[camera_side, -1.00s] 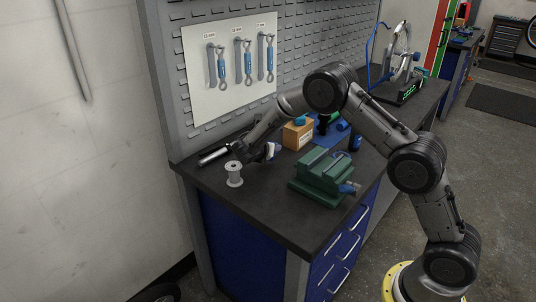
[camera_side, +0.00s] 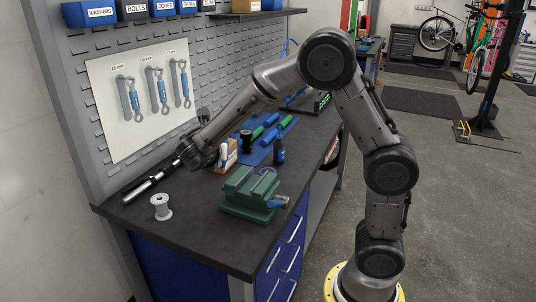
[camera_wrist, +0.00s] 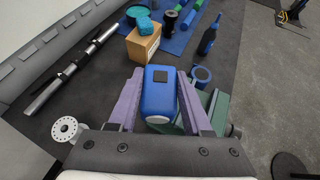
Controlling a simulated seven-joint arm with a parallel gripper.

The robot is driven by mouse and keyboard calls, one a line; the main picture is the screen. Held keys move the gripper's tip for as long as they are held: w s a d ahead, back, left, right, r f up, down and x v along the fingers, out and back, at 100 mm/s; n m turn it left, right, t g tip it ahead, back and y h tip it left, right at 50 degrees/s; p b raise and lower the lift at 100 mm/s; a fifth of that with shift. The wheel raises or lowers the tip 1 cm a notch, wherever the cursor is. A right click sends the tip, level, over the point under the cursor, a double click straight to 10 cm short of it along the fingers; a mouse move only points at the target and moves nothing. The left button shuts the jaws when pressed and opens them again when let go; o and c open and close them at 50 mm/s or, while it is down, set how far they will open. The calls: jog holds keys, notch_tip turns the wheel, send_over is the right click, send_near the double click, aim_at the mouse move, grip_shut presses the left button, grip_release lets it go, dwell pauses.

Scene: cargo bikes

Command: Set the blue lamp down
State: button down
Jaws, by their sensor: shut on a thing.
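The blue lamp (camera_wrist: 160,93) is a rounded blue block with a dark square on its face and a pale lower end. My gripper (camera_wrist: 160,100) is shut on it, with one purple finger on each side, in the wrist view. In the side view my gripper (camera_side: 220,156) is over the bench, near the cardboard box, and only a small pale and blue part of the lamp (camera_side: 224,152) shows. The black bench top (camera_side: 190,221) lies below. I cannot tell whether the lamp touches it.
A cardboard box (camera_wrist: 143,44) stands just beyond the lamp. A green vise (camera_side: 248,194) is to the right, a grey spool (camera_side: 161,207) at the front left, and a long metal tool (camera_wrist: 72,70) along the back. A dark bottle (camera_side: 279,150) stands farther right. Bare bench lies around the spool.

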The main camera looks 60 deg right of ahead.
notch_tip(320, 180, up, 7)
jog(key=shift+d+r, duration=0.1)
jog(key=shift+d, duration=0.45)
jog(key=d+f+n+t, duration=0.1)
jog(key=d+f, duration=0.1)
jog(key=d, duration=1.1)
jog(key=shift+s+d+r+n+t+y, duration=1.2)
jog(key=shift+s+d+n, duration=0.6)
jog(key=shift+s+d, duration=6.2)
send_over(294, 149)
jog(key=shift+t, duration=0.3)
jog(key=f, duration=2)
jog(key=shift+s+a+f, duration=0.25)
jog(key=shift+a, duration=0.1)
jog(key=shift+w+d+f, duration=0.15)
jog(key=shift+d+f, duration=0.05)
jog(key=shift+f, duration=1.7)
